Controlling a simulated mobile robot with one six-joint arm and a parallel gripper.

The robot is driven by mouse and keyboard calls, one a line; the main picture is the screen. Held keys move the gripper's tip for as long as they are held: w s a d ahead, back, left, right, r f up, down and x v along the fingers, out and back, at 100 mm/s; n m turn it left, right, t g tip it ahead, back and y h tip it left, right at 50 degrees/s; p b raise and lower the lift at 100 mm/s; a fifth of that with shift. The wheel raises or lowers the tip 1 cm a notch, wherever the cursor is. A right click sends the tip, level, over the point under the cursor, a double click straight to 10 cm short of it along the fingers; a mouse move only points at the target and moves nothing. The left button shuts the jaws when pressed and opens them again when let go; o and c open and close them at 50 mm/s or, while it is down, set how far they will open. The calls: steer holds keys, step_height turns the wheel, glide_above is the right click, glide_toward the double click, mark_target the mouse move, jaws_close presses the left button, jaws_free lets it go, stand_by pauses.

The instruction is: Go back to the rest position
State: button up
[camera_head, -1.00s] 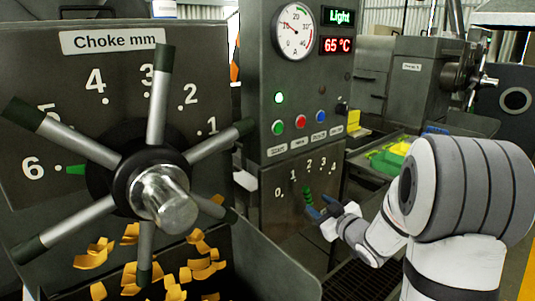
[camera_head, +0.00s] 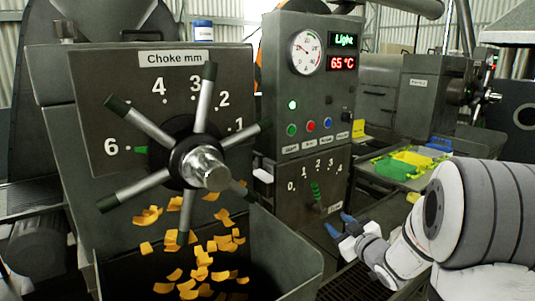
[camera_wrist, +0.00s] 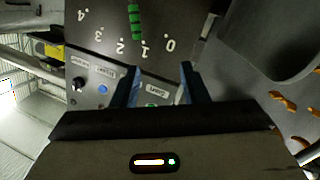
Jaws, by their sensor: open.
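My gripper (camera_head: 338,226) is at the lower right of the head view, in front of the control cabinet (camera_head: 268,190) and below its green lever (camera_head: 315,190). Its two blue fingers are apart with nothing between them. In the wrist view my gripper (camera_wrist: 160,78) also shows open and empty. Beyond it are the green lever (camera_wrist: 134,20) and the 0 to 4 scale, upside down. The fingers look clear of the lever; the exact gap cannot be told.
The spoked choke wheel (camera_head: 205,168) stands at the left, with its pointer near 6. Orange flakes (camera_head: 200,258) fall into the bin (camera_head: 280,262) below. The panel reads 65 °C and "Light".

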steer(key=s+a+m+g+h, duration=0.1)
steer(key=s+g, duration=0.3)
steer(key=s, duration=0.6)
steer(key=s+a+m+g+h+p, duration=0.1)
steer(key=s+a+m+g+h, duration=0.1)
steer(key=s, duration=0.8)
steer(key=s+a+m+g+h+p, duration=0.1)
steer(key=s+m+g, duration=0.4)
steer(key=s, duration=0.5)
steer(key=shift+s+a+g+h, duration=0.4)
steer(key=shift+g+h, duration=0.5)
steer(key=shift+g, duration=0.2)
steer(key=shift+d, duration=0.1)
